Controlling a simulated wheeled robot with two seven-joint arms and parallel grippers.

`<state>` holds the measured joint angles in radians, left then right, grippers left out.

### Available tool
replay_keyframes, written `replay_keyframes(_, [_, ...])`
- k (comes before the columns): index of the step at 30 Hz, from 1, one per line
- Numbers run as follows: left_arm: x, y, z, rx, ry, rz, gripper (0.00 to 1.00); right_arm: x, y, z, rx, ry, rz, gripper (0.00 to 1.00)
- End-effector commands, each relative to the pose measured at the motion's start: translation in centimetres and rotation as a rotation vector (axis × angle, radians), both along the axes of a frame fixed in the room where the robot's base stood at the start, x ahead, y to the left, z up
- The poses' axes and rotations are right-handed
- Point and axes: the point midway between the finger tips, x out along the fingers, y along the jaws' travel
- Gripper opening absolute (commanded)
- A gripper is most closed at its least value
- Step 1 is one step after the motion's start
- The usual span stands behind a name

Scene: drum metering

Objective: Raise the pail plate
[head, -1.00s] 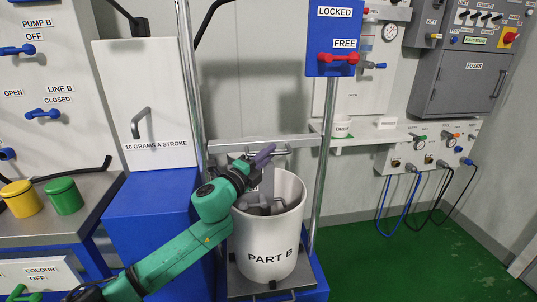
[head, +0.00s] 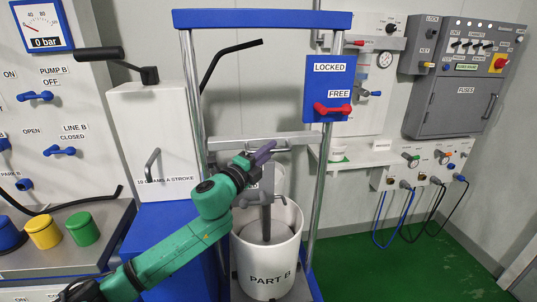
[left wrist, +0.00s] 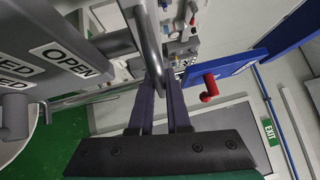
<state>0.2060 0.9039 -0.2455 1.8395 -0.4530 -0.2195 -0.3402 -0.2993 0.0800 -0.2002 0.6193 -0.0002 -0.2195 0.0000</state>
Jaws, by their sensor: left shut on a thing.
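The white pail marked PART B (head: 270,268) stands upright between two metal posts in the head view. A grey crossbar (head: 222,144) spans the posts above it, with a handle on its front. A grey stem (head: 266,215) hangs down from the crossbar into the pail; the pail wall hides most of the plate at its foot. My left gripper (head: 264,153) is shut on the crossbar's handle, and the grey handle bar (left wrist: 146,50) also shows between the fingers in the left wrist view. The red lever (head: 333,109) on the blue panel is beside FREE. My right gripper is not in view.
A blue top beam (head: 262,19) joins the posts above the crossbar. A white box with a stroke label (head: 150,135) stands left of the frame. A shelf with ports and cables (head: 410,165) lies to the right. Green floor (head: 380,265) there is open.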

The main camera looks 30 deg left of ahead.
Motion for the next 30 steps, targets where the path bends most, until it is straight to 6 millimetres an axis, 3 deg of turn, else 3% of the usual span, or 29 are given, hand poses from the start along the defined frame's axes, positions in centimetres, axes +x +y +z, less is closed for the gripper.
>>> replay_keyframes(1, [0.0,0.1,4.3,0.001,-0.01,0.003,0.0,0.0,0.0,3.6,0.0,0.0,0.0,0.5])
replay_keyframes(3, [0.0,0.1,6.8,0.002,-0.011,0.003,0.0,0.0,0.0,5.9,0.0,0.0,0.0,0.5])
replay_keyframes(9, [0.0,0.2,13.6,0.002,-0.011,0.003,0.0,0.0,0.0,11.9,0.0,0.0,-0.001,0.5])
replay_keyframes(15, [0.0,0.2,18.8,0.003,-0.011,0.004,0.0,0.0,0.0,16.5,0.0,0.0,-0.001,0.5])
replay_keyframes(21, [0.0,0.2,21.8,0.001,-0.01,0.003,0.0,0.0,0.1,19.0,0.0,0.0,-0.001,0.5])
replay_keyframes(30, [0.0,0.1,22.8,0.0,-0.008,0.003,0.0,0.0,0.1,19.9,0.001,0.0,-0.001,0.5])
